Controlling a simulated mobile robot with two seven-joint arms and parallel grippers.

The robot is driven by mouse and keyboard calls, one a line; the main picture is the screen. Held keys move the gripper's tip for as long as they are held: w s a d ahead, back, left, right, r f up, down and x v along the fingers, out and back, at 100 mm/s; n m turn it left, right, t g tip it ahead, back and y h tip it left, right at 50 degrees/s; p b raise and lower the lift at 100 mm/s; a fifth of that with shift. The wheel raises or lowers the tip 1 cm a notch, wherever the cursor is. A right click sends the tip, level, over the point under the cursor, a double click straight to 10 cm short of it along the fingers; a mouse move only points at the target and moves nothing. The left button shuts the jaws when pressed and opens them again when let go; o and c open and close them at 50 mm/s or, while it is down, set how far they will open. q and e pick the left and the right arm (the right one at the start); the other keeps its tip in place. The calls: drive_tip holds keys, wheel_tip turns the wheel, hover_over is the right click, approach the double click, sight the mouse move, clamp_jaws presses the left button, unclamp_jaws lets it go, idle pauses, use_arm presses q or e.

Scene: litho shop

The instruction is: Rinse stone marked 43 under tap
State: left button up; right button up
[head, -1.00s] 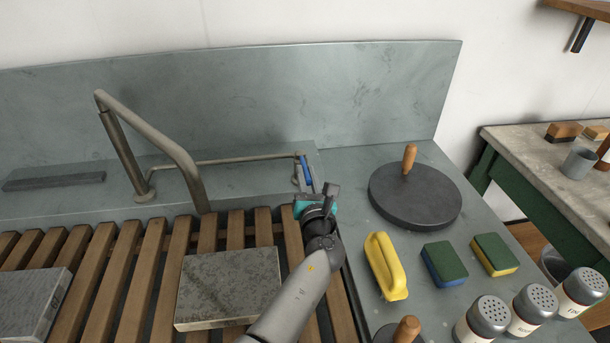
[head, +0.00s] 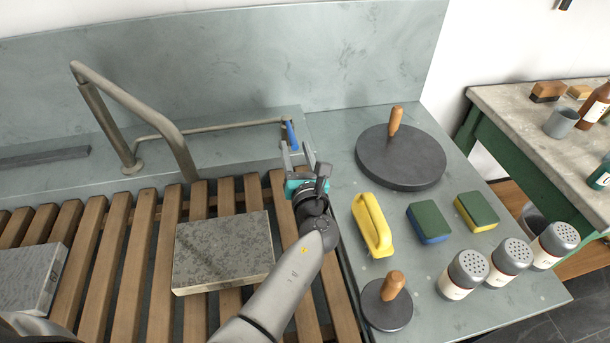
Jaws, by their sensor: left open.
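A grey stone slab (head: 223,252) lies flat on the wooden slats in the middle, and a second grey stone (head: 28,278) lies at the left edge. I cannot read a number on either. The tap (head: 140,110) is a bent metal pipe left of centre, and its spout comes down at the back of the slats. A thin pipe runs right from its base to a blue lever (head: 290,132).
On the grey counter at right stand a large dark disc with a wooden handle (head: 400,160), a smaller one (head: 386,306), a yellow brush (head: 372,225), two sponges (head: 429,222) and several shakers (head: 464,274). The slats (head: 92,268) are bare between the two stones.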

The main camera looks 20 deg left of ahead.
use_arm(q)
drive_tip(key=p+v, duration=0.2)
drive_tip(key=v, duration=0.9)
drive_tip(key=shift+s, duration=0.2)
drive_tip(key=shift+d, duration=0.1)
